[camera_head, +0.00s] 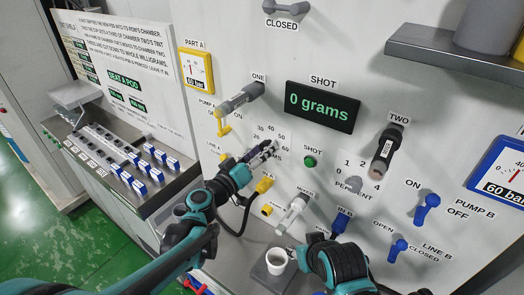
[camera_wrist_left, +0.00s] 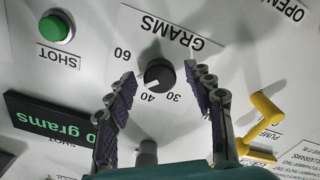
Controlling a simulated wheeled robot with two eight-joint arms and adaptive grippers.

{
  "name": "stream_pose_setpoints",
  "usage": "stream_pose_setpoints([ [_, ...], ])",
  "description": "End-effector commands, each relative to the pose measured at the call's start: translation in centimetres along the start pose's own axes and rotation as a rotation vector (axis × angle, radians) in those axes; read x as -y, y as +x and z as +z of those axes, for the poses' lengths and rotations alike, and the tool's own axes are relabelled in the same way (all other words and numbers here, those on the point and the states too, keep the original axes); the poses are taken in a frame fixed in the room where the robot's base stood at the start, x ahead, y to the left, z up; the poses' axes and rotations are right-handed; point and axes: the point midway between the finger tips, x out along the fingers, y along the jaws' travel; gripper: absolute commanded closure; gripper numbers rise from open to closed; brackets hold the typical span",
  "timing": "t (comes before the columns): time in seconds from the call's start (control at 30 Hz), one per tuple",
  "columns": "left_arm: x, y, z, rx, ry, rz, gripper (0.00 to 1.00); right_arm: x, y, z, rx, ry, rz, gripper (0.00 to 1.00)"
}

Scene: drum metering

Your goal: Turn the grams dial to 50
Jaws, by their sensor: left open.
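The grams dial (camera_wrist_left: 158,74) is a round black knob with a white mark, seen upside down in the left wrist view. Its mark points to the lower left there, near the 40 side; the 50 label is hidden by a finger. My left gripper (camera_wrist_left: 160,80) is open, with one purple-padded finger on each side of the dial; contact is not clear. In the head view my left gripper (camera_head: 264,152) covers the dial, and scale numbers show around it. The shot display (camera_head: 318,106) reads 0 grams. My right gripper (camera_head: 290,256) is low by the panel, its jaws unclear.
A green shot button (camera_head: 310,161) is right of the dial. A yellow lever (camera_wrist_left: 265,112) stands near the left gripper. A white cup (camera_head: 277,261) stands below, beside my right arm. The mixer handle (camera_head: 291,213) and the percent dial (camera_head: 354,186) are to the right.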

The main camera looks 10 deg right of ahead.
Motion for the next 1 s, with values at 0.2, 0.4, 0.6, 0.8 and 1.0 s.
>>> stream_pose_setpoints([
  [0.2, 0.1, -3.2, -0.1, -0.002, 0.0, -0.003, 0.47, 0.0, 0.0, 0.0, 0.0, 0.0, 0.0, 0.6],
  [0.4, 0.1, -7.7, 0.0, -0.002, 0.0, -0.003, 0.47, 0.0, 0.0, 0.0, 0.0, 0.0, 0.0, 0.6],
  [0.6, 0.1, -10.8, 0.0, -0.001, 0.0, -0.002, 0.47, 0.0, 0.0, 0.0, 0.0, 0.0, 0.0, 0.6],
  [0.8, 0.0, -11.9, 0.1, 0.0, 0.0, 0.0, 0.47, 0.0, 0.0, 0.0, 0.0, 0.0, 0.0, 0.6],
  [1.0, 0.0, -11.9, 0.1, 0.001, 0.0, 0.0, 0.47, 0.0, 0.0, 0.0, 0.0, 0.0, 0.0, 0.6],
])
